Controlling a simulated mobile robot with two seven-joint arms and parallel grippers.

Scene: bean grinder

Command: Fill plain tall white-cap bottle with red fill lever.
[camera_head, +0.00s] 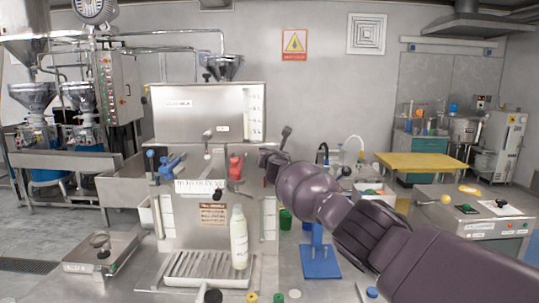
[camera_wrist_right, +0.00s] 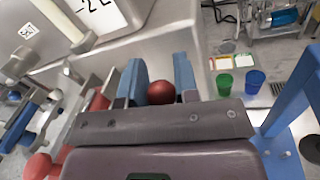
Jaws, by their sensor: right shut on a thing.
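A tall pale bottle (camera_head: 238,243) stands upright at the right end of the slotted drip tray, in front of the steel filling machine (camera_head: 207,115). Its top is under the machine's red valve; whether it touches a nozzle is too small to tell. The red fill lever (camera_head: 236,166) is on the right of the machine's front. My right gripper (camera_head: 264,158) reaches in from the right beside it. In the right wrist view, the lever's red ball knob (camera_wrist_right: 161,92) sits between the two blue fingers of my right gripper (camera_wrist_right: 159,80), which is shut on it. My left gripper is out of view.
A blue lever (camera_head: 165,165) is on the machine's left. The drip tray (camera_head: 205,283) is below. Loose caps, including a white one (camera_head: 295,294), lie at the front edge. A blue stand (camera_head: 320,262) and a green cup (camera_head: 285,219) are to the right, under my arm.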

